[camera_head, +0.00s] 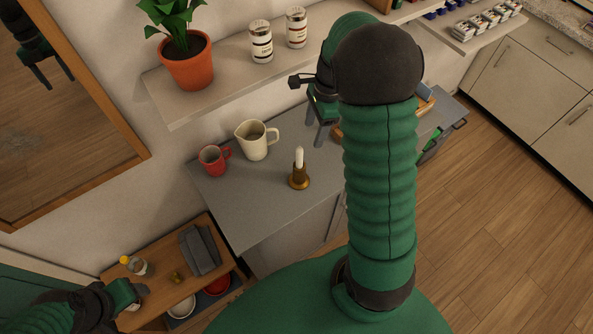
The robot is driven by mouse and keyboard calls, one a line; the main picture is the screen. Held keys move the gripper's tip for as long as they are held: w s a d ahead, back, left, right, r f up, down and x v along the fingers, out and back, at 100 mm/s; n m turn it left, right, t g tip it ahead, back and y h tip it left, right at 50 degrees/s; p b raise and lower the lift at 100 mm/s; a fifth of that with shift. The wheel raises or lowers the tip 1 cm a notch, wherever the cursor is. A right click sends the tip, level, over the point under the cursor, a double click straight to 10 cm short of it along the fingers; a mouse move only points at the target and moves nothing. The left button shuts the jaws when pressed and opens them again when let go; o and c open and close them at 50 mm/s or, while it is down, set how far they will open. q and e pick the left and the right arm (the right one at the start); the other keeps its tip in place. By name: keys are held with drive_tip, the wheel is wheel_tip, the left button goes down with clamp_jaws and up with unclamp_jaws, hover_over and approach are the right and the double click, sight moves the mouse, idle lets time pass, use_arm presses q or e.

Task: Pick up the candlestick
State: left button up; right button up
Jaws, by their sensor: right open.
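My right arm covers part of the counter. My left gripper (128,294) is at the lower left, over the low wooden shelf; its fingers do not show clearly.
A cream jug (254,141) and a red mug (212,159) stand left of the candlestick. A wall shelf (225,88) above holds a potted plant (187,62) and two canisters. The low wooden shelf unit (160,284) holds a bottle and bowls. The counter's front is clear.

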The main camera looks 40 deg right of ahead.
sight(301, 161)
drive_tip(key=a+f, duration=0.1)
drive_tip(key=f, duration=0.2)
drive_tip(key=a+f, duration=0.1)
drive_tip(key=f, duration=0.2)
drive_tip(key=a+f+p, duration=0.1)
drive_tip(key=a+f, duration=0.1)
drive_tip(key=f, duration=0.1)
drive_tip(key=shift+w, duration=0.25)
wheel_tip(301, 161, down, 4)
drive_tip(key=shift+w+a+p, duration=0.1)
drive_tip(key=shift+a+p, duration=0.05)
drive_tip(key=shift+p, duration=0.35)
drive_tip(key=shift+d+f, duration=0.2)
drive_tip(key=shift+a+r, duration=0.1)
drive_tip(key=shift+a, duration=0.2)
drive_tip(key=c, duration=1.3)
use_arm(q)
drive_tip(key=shift+s+a+r, duration=0.15)
drive_tip(key=shift+a+r, duration=0.05)
drive_tip(key=shift+r, duration=0.3)
drive_tip(key=shift+s+a+r, duration=0.15)
drive_tip(key=shift+r, duration=0.35)
use_arm(e)
drive_tip(key=shift+d, duration=0.1)
clamp_jaws()
